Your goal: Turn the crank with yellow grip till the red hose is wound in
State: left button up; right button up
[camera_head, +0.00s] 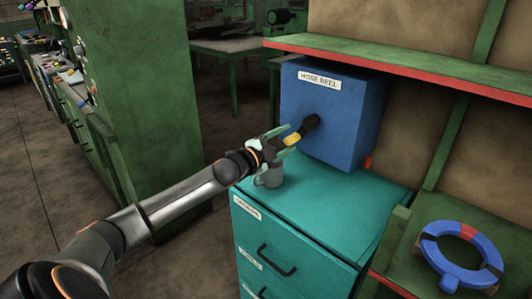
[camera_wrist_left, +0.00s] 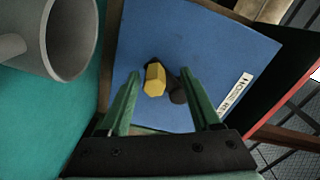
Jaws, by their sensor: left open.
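The blue hose reel box (camera_head: 345,118) stands on the teal cabinet, with its label on the front. A dark crank (camera_head: 311,123) sticks out of its front and carries a yellow grip (camera_head: 292,139). My left gripper (camera_head: 283,142) is open at the grip. In the left wrist view the yellow grip (camera_wrist_left: 155,80) shows between the two green fingers (camera_wrist_left: 160,78), nearer the left one, with no clear contact. A small red piece (camera_head: 367,162), perhaps the red hose's end, shows at the box's lower right; the rest is hidden. My right gripper is not in view.
A grey mug (camera_head: 270,177) stands on the teal cabinet (camera_head: 320,204) just below my left gripper; it is also close in the left wrist view (camera_wrist_left: 70,40). A red-edged green shelf (camera_head: 420,68) hangs above the box. A blue ring (camera_head: 462,250) lies on the lower right shelf.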

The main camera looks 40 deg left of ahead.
pick_arm(q)
jog(key=s+b, duration=0.1)
jog(key=s, duration=0.8)
jog(key=shift+s+a, duration=0.15)
jog(key=shift+a, duration=0.15)
